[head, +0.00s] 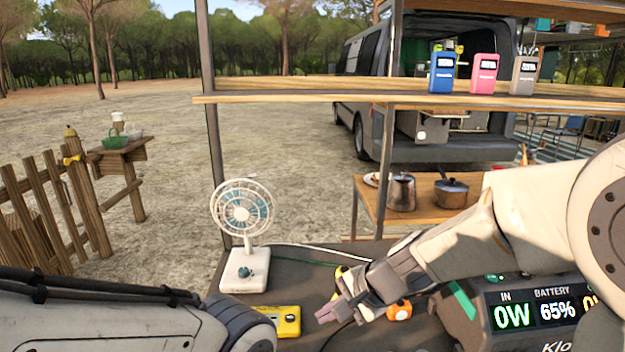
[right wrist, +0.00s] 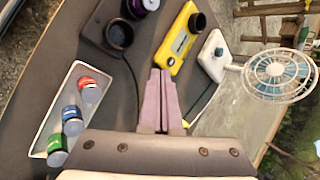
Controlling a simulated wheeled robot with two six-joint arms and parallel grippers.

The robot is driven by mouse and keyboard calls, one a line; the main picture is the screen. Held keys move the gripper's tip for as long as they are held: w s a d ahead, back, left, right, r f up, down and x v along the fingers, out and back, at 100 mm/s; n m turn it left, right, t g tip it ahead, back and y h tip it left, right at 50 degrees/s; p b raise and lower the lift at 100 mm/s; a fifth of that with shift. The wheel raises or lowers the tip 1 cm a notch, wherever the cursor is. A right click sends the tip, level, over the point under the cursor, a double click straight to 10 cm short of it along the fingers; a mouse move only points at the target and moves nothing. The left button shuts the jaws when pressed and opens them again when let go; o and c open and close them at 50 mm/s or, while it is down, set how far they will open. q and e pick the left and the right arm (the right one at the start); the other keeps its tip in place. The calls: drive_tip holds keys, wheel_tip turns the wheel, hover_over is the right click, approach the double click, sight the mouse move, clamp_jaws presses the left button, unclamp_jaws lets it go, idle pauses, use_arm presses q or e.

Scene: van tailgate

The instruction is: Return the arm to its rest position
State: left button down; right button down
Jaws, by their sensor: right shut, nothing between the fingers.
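My right gripper (head: 326,313) reaches in from the right over the dark tabletop in the head view. Its pinkish fingers are together and empty in the right wrist view (right wrist: 160,80). It is above the table, near a yellow device (head: 284,321), which also shows beyond the fingertips in the right wrist view (right wrist: 181,43). My left arm comes in at the lower left of the head view; its gripper is out of frame.
A white fan (head: 242,215) stands behind the yellow device. A power station (head: 540,312) reading 0W and 65% sits under my right arm. A white tray (right wrist: 52,124) holds red, blue and green-banded cylinders. A shelf (head: 330,92) with three small devices spans the back.

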drive_tip(key=s+a+n+g+h, duration=0.1)
drive_tip(key=s+a+n+g, duration=0.25)
drive_tip(key=s+n, duration=0.65)
drive_tip(key=s+d+f+n+h, duration=0.2)
drive_tip(key=s+d+n+h, duration=0.25)
drive_tip(key=s+n, duration=0.6)
wheel_tip(320, 180, up, 14)
drive_tip(key=s+m+p, duration=0.1)
drive_tip(key=m+p, duration=0.1)
drive_tip(key=p, duration=1.1)
drive_tip(key=shift+s+d+f+m+g, duration=0.25)
drive_tip(key=shift+s+m+g, duration=0.1)
drive_tip(key=shift+s+g, duration=0.1)
